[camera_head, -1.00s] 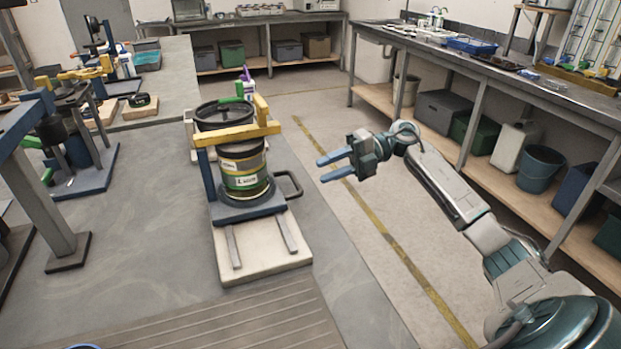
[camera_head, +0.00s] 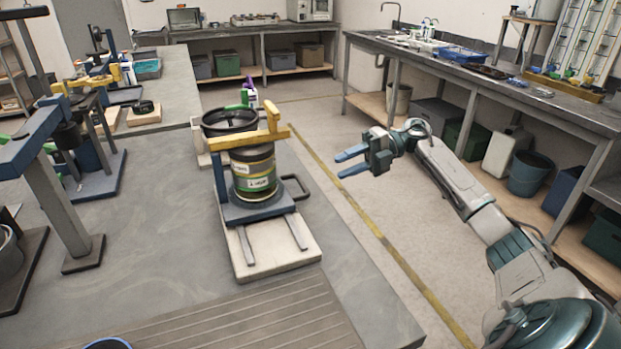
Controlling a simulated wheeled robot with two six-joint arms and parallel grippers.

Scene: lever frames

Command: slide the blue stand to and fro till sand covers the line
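The blue stand (camera_head: 257,209) sits on two rails on a pale base board (camera_head: 279,256) near the right edge of the grey table. It carries a banded canister (camera_head: 255,176) and has a yellow bar across the top and a dark loop handle (camera_head: 299,187) on its right side. My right gripper (camera_head: 344,163) is open and empty, in the air to the right of the stand and apart from the handle. My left gripper is not in view. I cannot make out sand or a line inside the canister.
A ribbed mat (camera_head: 260,318) lies in front of the base board, with a blue-rimmed round thing (camera_head: 108,344) at the bottom edge. A blue press-like frame (camera_head: 62,185) stands at the left. A long bench (camera_head: 480,75) with bins below runs along the right. The floor between is clear.

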